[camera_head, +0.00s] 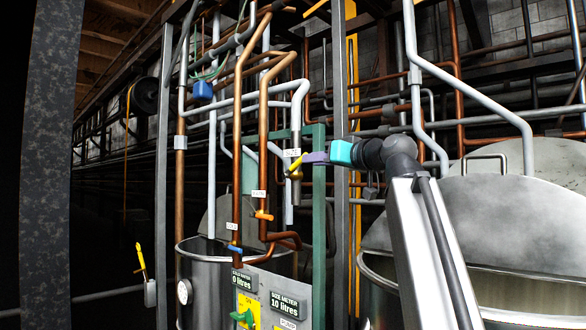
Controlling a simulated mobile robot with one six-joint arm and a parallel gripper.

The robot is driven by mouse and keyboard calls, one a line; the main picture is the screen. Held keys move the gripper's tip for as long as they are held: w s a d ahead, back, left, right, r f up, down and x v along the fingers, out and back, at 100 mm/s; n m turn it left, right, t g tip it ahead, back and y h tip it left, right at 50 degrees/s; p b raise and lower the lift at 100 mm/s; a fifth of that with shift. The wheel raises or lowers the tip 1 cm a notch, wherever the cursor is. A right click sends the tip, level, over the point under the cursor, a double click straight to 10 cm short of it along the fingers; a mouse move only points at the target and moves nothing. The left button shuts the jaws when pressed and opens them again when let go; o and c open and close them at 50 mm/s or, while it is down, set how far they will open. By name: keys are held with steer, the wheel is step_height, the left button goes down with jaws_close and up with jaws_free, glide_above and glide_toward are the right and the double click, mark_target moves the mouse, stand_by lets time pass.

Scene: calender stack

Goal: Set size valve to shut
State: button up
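The size valve (295,174) sits on a grey pipe coming down at the centre, under a small white tag (291,152) too small to read surely. Its yellow handle (295,165) is tilted, upper end to the right. My gripper (306,157), with purple fingers and a cyan body, comes from the right. Its fingertips are at the handle's upper end. I cannot tell whether they touch or grip it. A size meter (285,304) on the panel below reads 10 litres.
An orange-handled valve (264,215) and a blue-handled valve (234,248) are on copper pipes to the lower left. A green upright (319,230) stands close under my gripper. A cold water meter (242,281) reads 0 litres. Metal vats (520,215) stand at right.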

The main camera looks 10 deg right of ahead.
mark_target(295, 166)
steer(key=shift+b+x, duration=1.3)
steer(key=shift+x, duration=1.25)
steer(key=p+x, duration=0.2)
steer(key=x, duration=0.2)
steer(key=shift+w+a+r, duration=0.15)
steer(key=shift+w+a, duration=0.05)
steer(key=shift+a, duration=0.05)
steer(key=shift+w+a, duration=0.2)
steer(key=shift+w, duration=0.2)
steer(key=shift+c, duration=0.3)
jaws_close()
